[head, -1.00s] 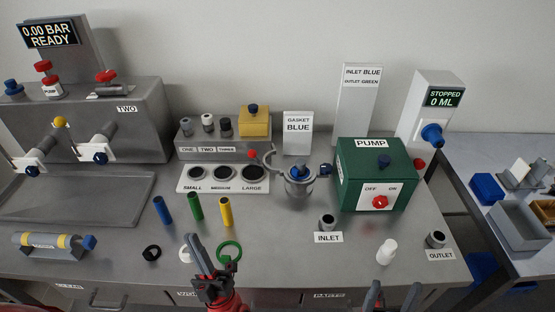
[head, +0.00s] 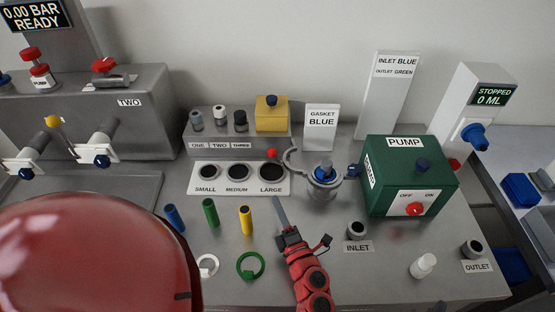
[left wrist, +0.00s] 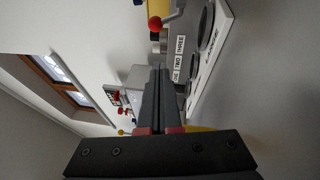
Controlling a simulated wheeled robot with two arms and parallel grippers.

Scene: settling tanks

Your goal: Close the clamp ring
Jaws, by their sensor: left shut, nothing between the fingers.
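The clamp ring (head: 291,162) is a grey curved band at a metal vessel (head: 323,188) with a blue piece in its top. Its left half is swung out, away from the vessel, so the ring stands open. A red ball (head: 271,153) shows near the free end, and also in the left wrist view (left wrist: 155,22). A blue knob (head: 352,170) is at the ring's right side. My left gripper (head: 278,207) is shut and empty, in front of and left of the vessel, apart from the ring. Its closed fingers also show in the left wrist view (left wrist: 160,95). My right gripper is out of view.
The green pump box (head: 410,182) stands close right of the vessel. The size board (head: 238,180) and a gasket sign (head: 321,127) are left and behind. Blue, green and yellow tubes (head: 246,220) and a green ring (head: 250,265) lie left of my gripper. A red part of mine blocks the lower left.

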